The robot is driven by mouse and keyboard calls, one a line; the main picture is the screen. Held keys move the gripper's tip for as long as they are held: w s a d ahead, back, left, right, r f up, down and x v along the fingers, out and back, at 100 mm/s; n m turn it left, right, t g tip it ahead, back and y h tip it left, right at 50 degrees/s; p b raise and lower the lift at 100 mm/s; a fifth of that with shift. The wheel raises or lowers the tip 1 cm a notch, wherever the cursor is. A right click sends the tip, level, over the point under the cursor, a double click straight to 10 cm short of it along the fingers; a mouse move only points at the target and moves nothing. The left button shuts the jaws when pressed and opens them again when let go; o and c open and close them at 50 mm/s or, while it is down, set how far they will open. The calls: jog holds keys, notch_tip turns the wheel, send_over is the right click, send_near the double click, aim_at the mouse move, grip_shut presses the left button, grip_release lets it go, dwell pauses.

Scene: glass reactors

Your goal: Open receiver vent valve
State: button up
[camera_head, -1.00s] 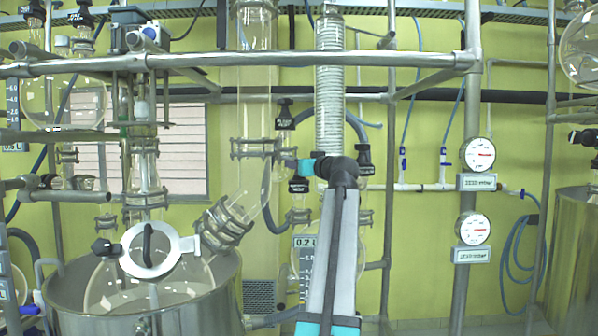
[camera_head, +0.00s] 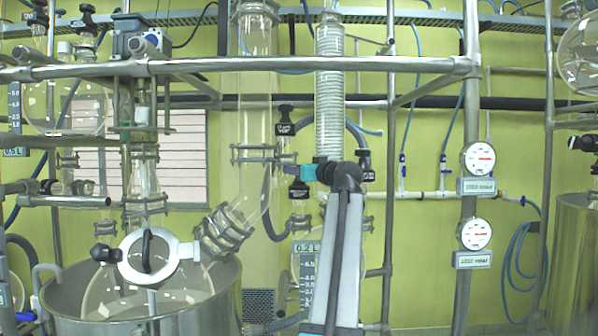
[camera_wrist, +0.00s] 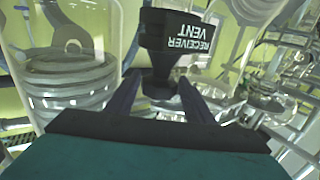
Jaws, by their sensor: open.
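The receiver vent valve has a black knob with a white "RECEIVER VENT" label. In the wrist view the knob (camera_wrist: 178,38) is upside down at top centre, with its narrower stem and small cap reaching down between the fingers. In the head view I take it to be the black knob (camera_head: 299,190) just below the teal end of my arm. My gripper (camera_wrist: 160,95) is open. Its two dark fingers stand on either side of the narrow part, with gaps showing. In the head view my gripper (camera_head: 288,169) is small and partly hidden among the glassware.
Another black knob (camera_head: 285,120) is above left and one (camera_head: 363,165) close right. The coiled glass condenser (camera_head: 329,100) rises just behind. A clear glass vessel (camera_wrist: 70,50) is close on the left in the wrist view. Two gauges (camera_head: 479,158) (camera_head: 473,234) hang on the right post.

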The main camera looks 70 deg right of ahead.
jog(key=shift+r+p, duration=0.1)
jog(key=shift+p, duration=0.3)
jog(key=m+g+h+p, duration=0.2)
jog(key=shift+p, duration=0.35)
jog(key=shift+m+g+h+p, duration=0.3)
jog(key=shift+g+h+p, duration=0.2)
jog(key=shift+h+p, duration=0.1)
jog(key=m+g+h+p, duration=0.2)
jog(key=m+g+p, duration=0.1)
jog(key=p, duration=0.5)
jog(key=shift+g, duration=0.4)
jog(key=shift+c, duration=0.6)
jog(key=c, duration=0.7)
jog(key=shift+c, duration=0.2)
jog(key=shift+d+f+n+t+b, duration=0.15)
jog(key=shift+f+n+t+b, duration=0.15)
jog(key=shift+t+b, duration=0.35)
jog(key=n+t+y+b, duration=0.3)
jog(key=t+b, duration=0.1)
jog(key=b, duration=0.7)
jog(key=shift+r+n+y, duration=0.1)
jog(key=shift+n+y, duration=0.3)
